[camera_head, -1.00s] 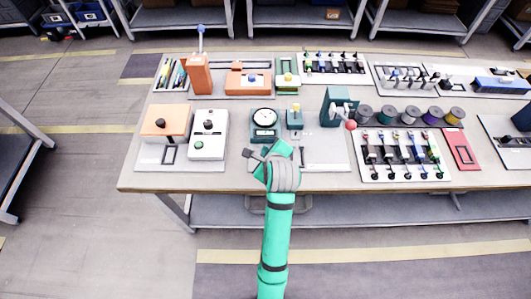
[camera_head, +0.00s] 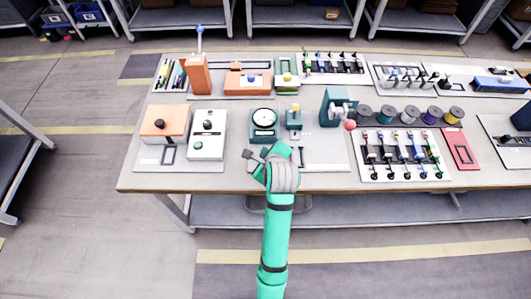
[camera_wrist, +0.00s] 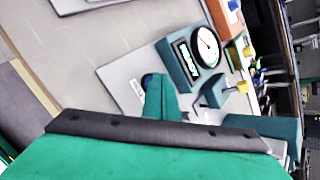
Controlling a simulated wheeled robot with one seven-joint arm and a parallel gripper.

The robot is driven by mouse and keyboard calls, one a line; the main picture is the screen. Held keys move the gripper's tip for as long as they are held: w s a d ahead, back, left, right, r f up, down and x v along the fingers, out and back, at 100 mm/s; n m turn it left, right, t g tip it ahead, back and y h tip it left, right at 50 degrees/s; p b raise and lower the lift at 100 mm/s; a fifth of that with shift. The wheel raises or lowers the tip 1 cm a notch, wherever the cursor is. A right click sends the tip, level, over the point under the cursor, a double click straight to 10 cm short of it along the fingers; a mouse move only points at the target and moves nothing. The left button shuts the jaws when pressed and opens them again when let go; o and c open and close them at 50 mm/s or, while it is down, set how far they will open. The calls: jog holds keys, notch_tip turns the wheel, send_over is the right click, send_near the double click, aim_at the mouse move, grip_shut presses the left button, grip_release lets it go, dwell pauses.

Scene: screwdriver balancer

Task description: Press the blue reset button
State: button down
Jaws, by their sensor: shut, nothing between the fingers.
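A dark blue round button (camera_wrist: 147,79) shows in the wrist view on a light grey plate (camera_wrist: 118,76), beside a small white label. My gripper's green finger (camera_wrist: 161,95) partly covers it; I cannot tell whether they touch. In the head view my gripper (camera_head: 283,148) is over the front of the bench, just in front of the teal dial gauge (camera_head: 264,121), and hides that button. The gripper is shut with nothing in it. The gauge with its white face also shows in the wrist view (camera_wrist: 181,62), just beyond the finger.
A teal block with a yellow top (camera_head: 294,118) stands right of the gauge. A white box with a green button (camera_head: 208,135) is to the left. A teal stand with a red ball lever (camera_head: 336,108) is to the right. An orange device (camera_head: 237,87) is behind.

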jog(key=shift+r, duration=0.1)
jog(key=shift+s+a+r, duration=0.1)
jog(key=shift+r, duration=0.5)
notch_tip(320, 180, up, 5)
jog(key=shift+r, duration=0.1)
dwell(0.4)
dwell(0.5)
